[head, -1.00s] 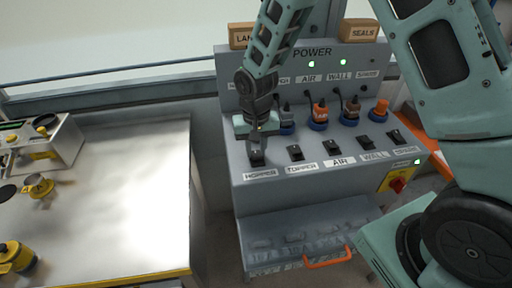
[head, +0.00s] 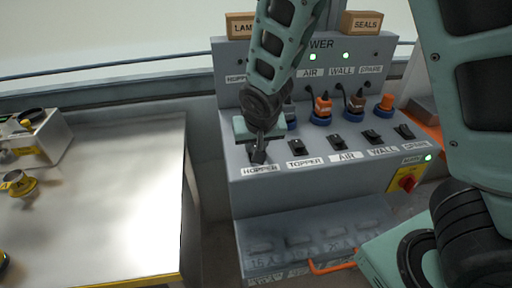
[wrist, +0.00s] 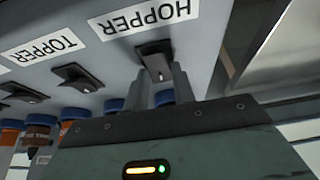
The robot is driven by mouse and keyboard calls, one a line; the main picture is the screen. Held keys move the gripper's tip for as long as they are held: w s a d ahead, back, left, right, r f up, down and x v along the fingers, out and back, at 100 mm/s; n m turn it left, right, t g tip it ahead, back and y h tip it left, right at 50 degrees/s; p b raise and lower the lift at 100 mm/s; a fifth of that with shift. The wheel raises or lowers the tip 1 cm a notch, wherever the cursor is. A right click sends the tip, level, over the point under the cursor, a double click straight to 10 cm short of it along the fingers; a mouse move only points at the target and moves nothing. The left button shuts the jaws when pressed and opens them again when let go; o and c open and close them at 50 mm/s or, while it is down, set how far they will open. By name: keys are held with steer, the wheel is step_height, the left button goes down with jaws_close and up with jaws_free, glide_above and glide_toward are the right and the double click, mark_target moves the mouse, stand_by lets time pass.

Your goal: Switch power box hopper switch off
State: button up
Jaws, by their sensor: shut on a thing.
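The grey power box (head: 300,195) stands in the middle of the head view. Its sloped top has a row of black rocker switches. The hopper switch (head: 258,156) is the leftmost, above its HOPPER label (head: 260,170); it also shows in the wrist view (wrist: 152,50). My gripper (head: 257,147) points down at this switch, its fingers shut on it. In the wrist view my two fingers (wrist: 162,82) reach to the rocker's near end. The fingers partly cover the switch, so I cannot tell which way it is tipped.
The topper switch (head: 297,147) is just right of my gripper. Plugs with blue and orange parts (head: 322,107) stand behind the switches. Green lamps (head: 312,57) glow above AIR and WALL. A red knob (head: 407,183) is at the right; a metal table (head: 110,200) is at the left.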

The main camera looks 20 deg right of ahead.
stand_by(0.4)
steer(key=o, duration=1)
steer(key=shift+r, duration=0.1)
steer(key=p+v, duration=0.7)
steer(key=v, duration=1)
steer(key=shift+s+r+p, duration=0.1)
steer(key=shift+s+p, duration=0.05)
steer(key=shift+p, duration=0.15)
steer(key=s+a+n+g, duration=0.1)
steer(key=s+n, duration=0.2)
steer(key=s, duration=0.2)
steer(key=s+a+n+g+y, duration=0.1)
steer(key=s+a+n+g, duration=0.1)
steer(key=s, duration=0.4)
steer(key=s+a+n+g, duration=0.1)
steer(key=s+a+n, duration=0.1)
steer(key=s+n, duration=0.3)
steer(key=shift+s+g+y, duration=0.3)
steer(key=shift+s+g, duration=0.1)
steer(key=shift+s, duration=0.2)
